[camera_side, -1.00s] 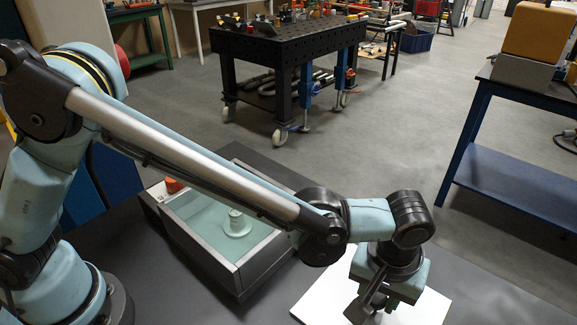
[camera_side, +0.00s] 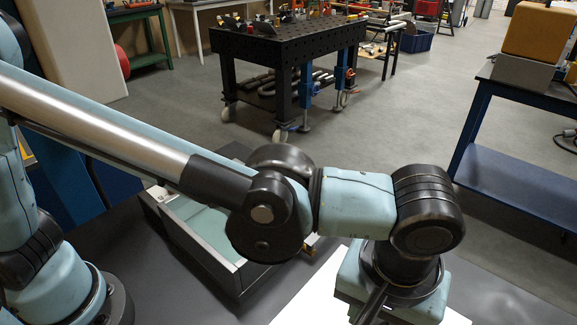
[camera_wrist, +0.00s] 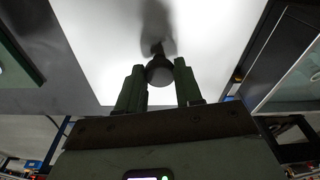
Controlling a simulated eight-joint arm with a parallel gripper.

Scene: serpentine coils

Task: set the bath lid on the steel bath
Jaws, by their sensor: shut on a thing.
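The bath lid is a wide white plate with a dark round knob. In the wrist view the lid (camera_wrist: 105,40) fills the upper middle, and its knob (camera_wrist: 158,70) sits between my two fingers. My gripper (camera_wrist: 160,78) is shut on this knob. In the side view part of the lid (camera_side: 312,292) shows below my wrist at the bottom; the fingertips are not clear there. The steel bath (camera_side: 208,262) is an open grey box with pale green inside, left of the lid and partly hidden behind my arm. It also shows at the right of the wrist view (camera_wrist: 290,72).
The bath stands on a dark tabletop (camera_side: 130,250). A small orange part (camera_side: 310,250) shows by the bath's right end. A black perforated workbench (camera_side: 290,38) and a blue bench (camera_side: 520,185) stand farther back, with bare floor between.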

